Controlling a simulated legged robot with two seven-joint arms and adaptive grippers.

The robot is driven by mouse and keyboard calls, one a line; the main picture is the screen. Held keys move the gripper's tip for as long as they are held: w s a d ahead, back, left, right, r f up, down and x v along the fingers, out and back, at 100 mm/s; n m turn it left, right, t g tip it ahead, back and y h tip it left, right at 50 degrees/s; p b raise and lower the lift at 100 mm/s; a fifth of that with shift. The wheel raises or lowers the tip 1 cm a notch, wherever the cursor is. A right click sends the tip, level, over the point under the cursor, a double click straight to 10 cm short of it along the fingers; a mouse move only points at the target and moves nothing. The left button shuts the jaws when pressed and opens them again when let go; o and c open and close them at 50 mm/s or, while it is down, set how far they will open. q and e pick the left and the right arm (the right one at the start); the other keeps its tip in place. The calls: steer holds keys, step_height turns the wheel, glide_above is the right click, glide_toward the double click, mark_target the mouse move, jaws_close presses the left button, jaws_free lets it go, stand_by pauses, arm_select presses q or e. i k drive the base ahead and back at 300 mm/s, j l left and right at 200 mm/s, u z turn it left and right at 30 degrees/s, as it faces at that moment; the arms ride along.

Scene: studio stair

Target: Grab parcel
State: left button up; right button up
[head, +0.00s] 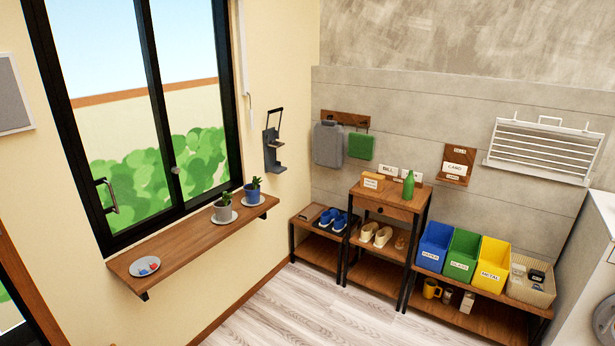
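A small tan box with a pale label, which looks like the parcel (373,181), sits on top of the wooden drawer stand (391,203) against the back wall. It is at the left part of the top, and its label is too small to read. A green bottle (408,185) stands to its right on the same top. Neither of my grippers is in the head view.
Low shelves with shoes (383,236) and blue, green and yellow bins (490,265) flank the stand. A wall shelf (190,246) with potted plants and a dish juts out below the window at left. The wood floor (320,308) in front is clear.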

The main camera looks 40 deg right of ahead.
mark_target(369, 181)
steer(key=z, duration=1.85)
steer(key=i+z, duration=0.15)
steer(key=i, duration=0.85)
